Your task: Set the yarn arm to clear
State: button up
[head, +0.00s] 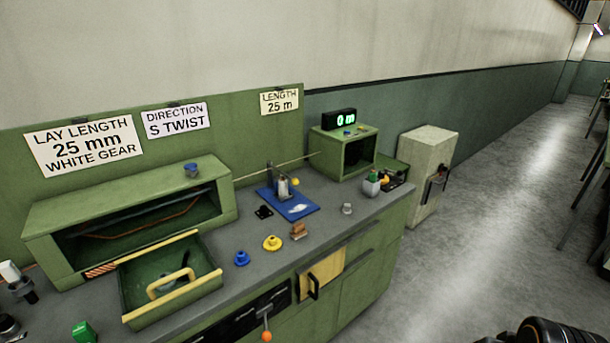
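No part is labelled as the yarn arm, so I cannot tell for certain which one it is. On the bench in the head view, a small upright device (283,188) with a yellow ball knob stands on a blue plate (303,211). A thin pale rod (262,173) runs behind it, from the long green housing towards the green box. A lever with an orange ball (266,336) hangs at the bench front. Its setting cannot be read. My gripper is not in view; only a dark, rounded part of my arm seems to show at the bottom right corner.
An open green tray (136,287) with a yellow handle stands at the bench's left. A pale cabinet (432,160) stands beyond the bench.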

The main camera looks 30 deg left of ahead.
aim_at(295, 181)
jog(key=u, duration=0.65)
jog(key=i, duration=0.95)
jog(key=u, duration=0.9)
